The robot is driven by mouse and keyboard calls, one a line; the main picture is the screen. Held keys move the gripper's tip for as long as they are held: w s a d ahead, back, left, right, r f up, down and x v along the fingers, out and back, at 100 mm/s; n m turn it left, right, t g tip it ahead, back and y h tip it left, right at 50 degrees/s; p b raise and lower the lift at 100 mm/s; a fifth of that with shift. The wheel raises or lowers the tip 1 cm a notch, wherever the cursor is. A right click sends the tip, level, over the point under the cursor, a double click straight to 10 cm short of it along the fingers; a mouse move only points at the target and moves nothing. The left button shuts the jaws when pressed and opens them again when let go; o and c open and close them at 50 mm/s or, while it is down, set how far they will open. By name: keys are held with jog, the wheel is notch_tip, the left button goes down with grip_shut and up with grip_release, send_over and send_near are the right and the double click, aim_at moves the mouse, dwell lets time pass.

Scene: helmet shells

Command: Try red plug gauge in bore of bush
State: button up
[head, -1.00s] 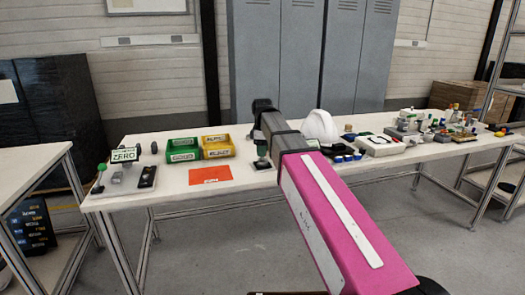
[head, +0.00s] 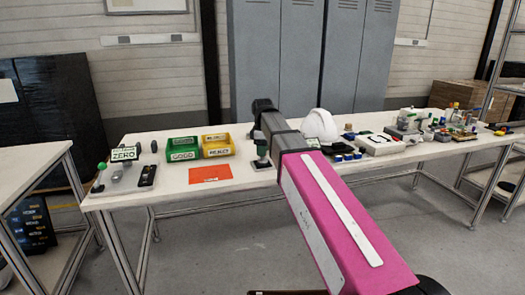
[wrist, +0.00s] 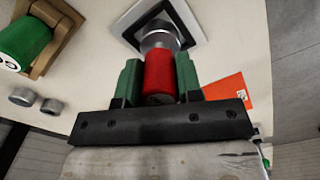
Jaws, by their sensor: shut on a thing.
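The red plug gauge (wrist: 158,76) is between the green fingers of my gripper (wrist: 158,68) in the wrist view. The gripper is shut on its red handle. At the handle's far end is a grey metal round part (wrist: 158,38), over a dark square plate with a pale border (wrist: 190,18). I cannot tell how much of this grey metal is gauge and how much is bush, nor whether the gauge is in the bore. In the head view my arm hides most of this spot.
In the wrist view, a green cylinder (wrist: 24,42) sits in a brown holder beside two loose grey rings (wrist: 22,97). In the head view, a green bin (head: 181,150), a yellow bin (head: 217,146) and an orange sheet (head: 210,173) lie left of my arm; a white helmet shell (head: 320,125) stands behind it.

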jog(key=shift+r, duration=0.2)
jog(key=shift+r, duration=2.85)
jog(key=shift+w, duration=0.15)
